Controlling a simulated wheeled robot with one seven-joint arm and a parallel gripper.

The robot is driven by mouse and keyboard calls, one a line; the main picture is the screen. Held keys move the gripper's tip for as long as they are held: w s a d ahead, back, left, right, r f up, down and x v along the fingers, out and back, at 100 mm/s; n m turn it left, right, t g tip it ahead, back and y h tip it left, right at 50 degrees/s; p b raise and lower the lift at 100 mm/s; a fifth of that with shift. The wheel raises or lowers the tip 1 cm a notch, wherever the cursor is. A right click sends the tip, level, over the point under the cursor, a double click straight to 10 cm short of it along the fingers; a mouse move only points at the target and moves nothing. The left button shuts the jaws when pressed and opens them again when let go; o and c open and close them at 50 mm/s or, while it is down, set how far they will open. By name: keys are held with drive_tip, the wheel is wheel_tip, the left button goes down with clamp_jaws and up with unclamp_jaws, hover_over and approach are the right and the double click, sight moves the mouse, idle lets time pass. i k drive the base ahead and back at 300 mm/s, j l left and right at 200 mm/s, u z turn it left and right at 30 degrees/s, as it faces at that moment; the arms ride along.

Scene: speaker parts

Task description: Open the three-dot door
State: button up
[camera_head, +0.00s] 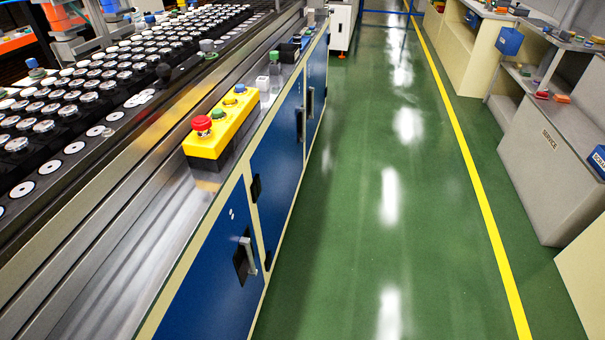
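A row of blue doors runs along the cream-framed side of the long machine on the left. The nearest blue door (205,290) has a small cluster of white dots (231,213) near its top; they are too small to count surely. Its grey handle (248,255) sits on a black plate near the door's right edge. This door looks shut. The second blue door (278,165) has a black latch (256,188) at its left edge and a handle (300,124) at its right; no dots are readable on it. My gripper is not in view.
A yellow control box (222,125) with a red button stands on the machine's edge above the doors. The green floor (365,200) beside the doors is clear. A yellow line (470,170) runs along it. Grey and cream cabinets (545,150) stand on the right.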

sight(276, 164)
drive_tip(key=i+l+u, duration=0.55)
drive_tip(key=i+l, duration=0.6)
drive_tip(key=i, duration=0.3)
drive_tip(key=i+l+u, duration=0.1)
drive_tip(key=i+l, duration=0.75)
drive_tip(key=i, duration=0.05)
